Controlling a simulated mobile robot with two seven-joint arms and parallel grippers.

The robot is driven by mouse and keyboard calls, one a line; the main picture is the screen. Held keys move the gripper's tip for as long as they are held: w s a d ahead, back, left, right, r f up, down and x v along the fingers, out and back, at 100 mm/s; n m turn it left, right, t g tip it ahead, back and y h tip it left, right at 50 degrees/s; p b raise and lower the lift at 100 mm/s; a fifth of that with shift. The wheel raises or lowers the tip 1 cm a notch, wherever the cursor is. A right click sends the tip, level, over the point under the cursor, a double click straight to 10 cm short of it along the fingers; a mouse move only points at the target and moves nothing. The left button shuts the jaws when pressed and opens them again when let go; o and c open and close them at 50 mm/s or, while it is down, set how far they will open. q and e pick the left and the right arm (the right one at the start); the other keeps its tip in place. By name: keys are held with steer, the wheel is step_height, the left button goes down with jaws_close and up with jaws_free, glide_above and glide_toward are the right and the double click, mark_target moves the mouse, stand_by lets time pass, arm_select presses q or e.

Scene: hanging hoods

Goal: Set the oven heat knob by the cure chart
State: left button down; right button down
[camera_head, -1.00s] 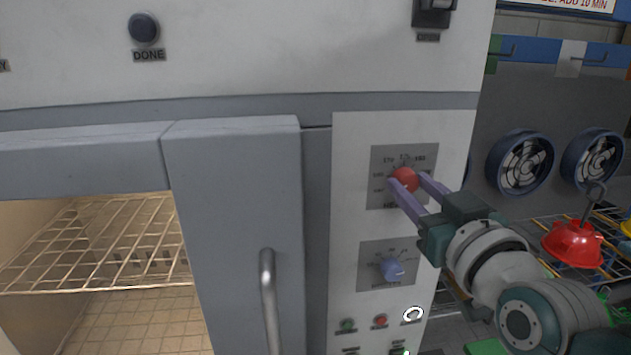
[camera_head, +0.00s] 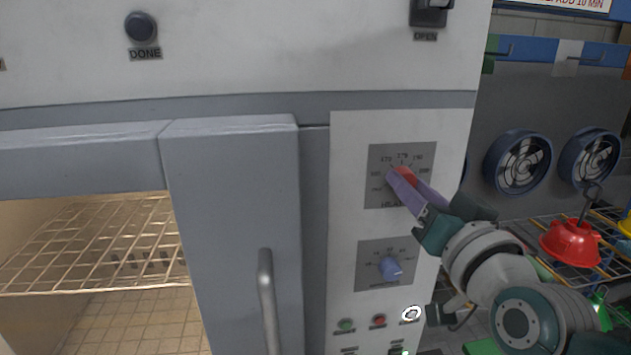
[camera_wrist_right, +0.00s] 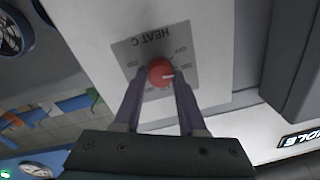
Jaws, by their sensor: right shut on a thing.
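The red heat knob (camera_head: 404,176) sits on a grey dial plate (camera_head: 374,196) on the oven's white control panel. My right gripper (camera_head: 410,186) is shut on the knob, its two purple fingers on either side of it. The gripper partly hides the dial in the head view, and the exact setting is too small to read. My left gripper is not in view.
A blue knob (camera_head: 390,268) sits below the heat knob, above small green (camera_head: 346,325) and red (camera_head: 379,320) buttons. The oven door (camera_head: 236,220) with its vertical handle is left of the panel.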

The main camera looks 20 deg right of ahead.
steer(key=shift+c, duration=2.4)
jaws_free()
steer(key=shift+s, duration=0.15)
steer(key=s+a+b, duration=0.2)
steer(key=s, duration=0.7)
steer(key=shift+s+f, duration=0.2)
steer(key=shift+s, duration=0.05)
